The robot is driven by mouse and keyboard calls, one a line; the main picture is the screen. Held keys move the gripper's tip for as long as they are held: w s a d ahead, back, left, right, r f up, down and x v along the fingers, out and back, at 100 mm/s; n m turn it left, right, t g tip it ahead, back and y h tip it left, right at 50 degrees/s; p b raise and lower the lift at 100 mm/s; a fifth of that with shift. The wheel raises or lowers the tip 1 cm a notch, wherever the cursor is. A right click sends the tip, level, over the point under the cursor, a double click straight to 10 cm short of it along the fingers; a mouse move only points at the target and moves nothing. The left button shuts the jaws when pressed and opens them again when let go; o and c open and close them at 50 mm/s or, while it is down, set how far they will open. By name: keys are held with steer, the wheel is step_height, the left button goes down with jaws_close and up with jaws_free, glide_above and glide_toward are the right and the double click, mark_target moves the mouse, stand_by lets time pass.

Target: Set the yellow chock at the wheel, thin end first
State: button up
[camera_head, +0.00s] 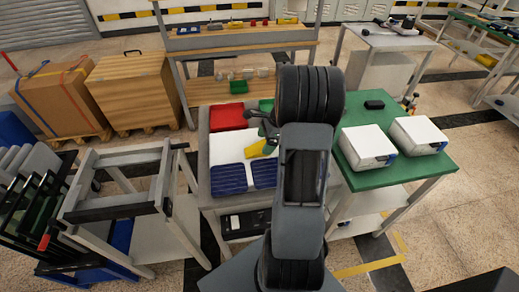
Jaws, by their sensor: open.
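A small yellow piece, which looks like the chock (254,150), lies on the white sheet on the middle table. Its right side is partly hidden by my arm, and which end is thin cannot be told. My gripper (264,133) is a small dark shape beside my arm, just above the yellow piece in the picture. It is open, with nothing seen in it; whether it touches the piece cannot be told. No wheel can be made out with certainty; a dark caster-like shape (96,185) shows by the grey frame cart at the left.
Around the white sheet (226,146) are a red tray (227,117) and blue trays (229,179). A green table (404,171) with two white boxes stands right. Open floor (455,210) shows at the lower right.

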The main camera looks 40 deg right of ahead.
steer(key=shift+x, duration=1.3)
steer(key=c, duration=1.1)
steer(key=shift+c, duration=0.2)
steer(key=shift+r, duration=0.1)
